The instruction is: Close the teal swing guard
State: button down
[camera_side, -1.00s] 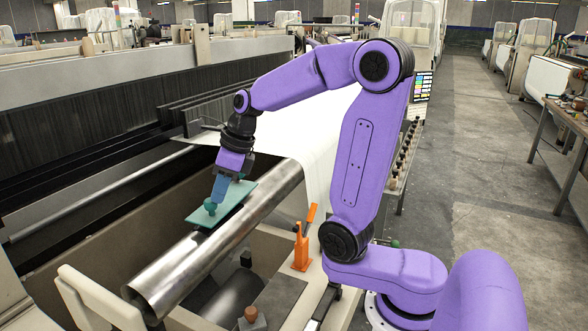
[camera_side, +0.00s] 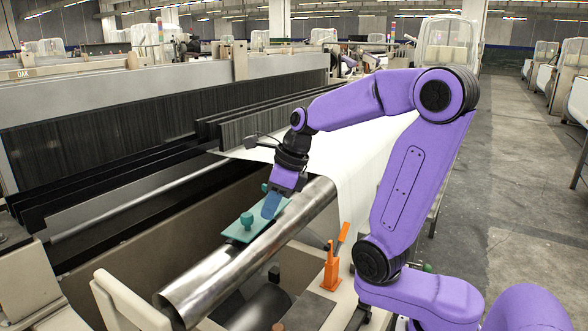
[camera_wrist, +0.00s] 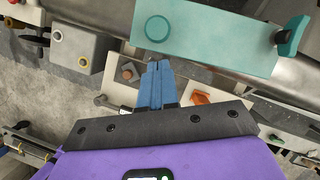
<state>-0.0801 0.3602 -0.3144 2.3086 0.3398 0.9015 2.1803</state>
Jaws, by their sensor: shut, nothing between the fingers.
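The teal swing guard (camera_side: 238,233) is a flat plate with a round knob standing on it, beside and partly along the metal roller in the side view. In the wrist view the guard (camera_wrist: 215,38) spans the upper middle, with a round disc at its left end and the teal knob (camera_wrist: 291,37) at its right end. My gripper (camera_side: 268,212) has blue fingers and points down by the guard, to the right of the knob in the side view. In the wrist view my gripper (camera_wrist: 158,66) is shut and empty, fingertips by the plate's near edge. I cannot tell whether they touch it.
The shiny metal roller (camera_side: 215,272) runs diagonally under my forearm. An orange lever (camera_side: 332,267) stands on the pale frame to its right. White cloth (camera_side: 360,150) lies behind. A pale upright arm (camera_side: 128,303) stands at the front left.

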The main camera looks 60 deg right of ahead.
aim_at(250, 215)
jog(key=shift+s+d+f+v, duration=0.45)
jog(key=shift+s+d+v, duration=0.3)
jog(key=shift+v, duration=4.5)
jog(key=w+a+f, duration=0.4)
jog(key=w+f, duration=0.2)
jog(key=f, duration=0.3)
jog(key=shift+w, duration=0.3)
jog(key=shift+w, duration=0.1)
jog(key=shift+w+a, duration=0.25)
jog(key=shift+w, duration=0.2)
jog(key=shift+w+a, duration=0.25)
jog(key=shift+w, duration=0.2)
jog(key=shift+s, duration=0.15)
